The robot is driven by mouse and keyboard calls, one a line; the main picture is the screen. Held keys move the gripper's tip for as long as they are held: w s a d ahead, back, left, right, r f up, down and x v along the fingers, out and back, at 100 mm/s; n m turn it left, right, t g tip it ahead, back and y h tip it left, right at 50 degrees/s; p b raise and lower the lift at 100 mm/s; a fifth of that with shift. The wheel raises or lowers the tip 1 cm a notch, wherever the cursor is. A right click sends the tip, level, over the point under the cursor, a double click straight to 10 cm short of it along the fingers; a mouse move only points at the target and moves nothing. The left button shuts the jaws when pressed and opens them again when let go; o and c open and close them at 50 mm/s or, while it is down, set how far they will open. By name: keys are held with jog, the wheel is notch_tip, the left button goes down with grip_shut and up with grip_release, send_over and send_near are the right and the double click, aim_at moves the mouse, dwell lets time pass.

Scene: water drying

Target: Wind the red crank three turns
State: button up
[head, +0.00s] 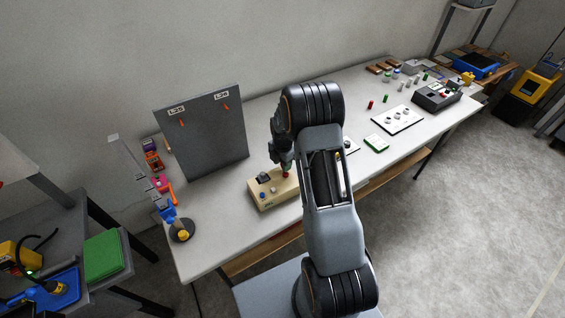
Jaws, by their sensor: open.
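A beige box (272,197) sits on the white table, left of my arm, with a few small fittings on its top. A small red part (286,172), which looks like the red crank's knob, stands at the box's right end. My gripper (284,163) is right above the red part, pointing down, with its jaws open. The fingertips are tiny and dark here, so I cannot tell whether they touch the knob or are around it. The rest of the crank is hard to make out.
A grey upright panel (203,138) with orange hooks stands behind the box. A round dark base (182,231) with a blue and yellow part is at the table's left end. A white board (398,119) and a green block (376,143) lie to the right.

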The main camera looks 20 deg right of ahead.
jog(key=shift+f, duration=0.1)
jog(key=shift+c, duration=0.3)
grip_shut()
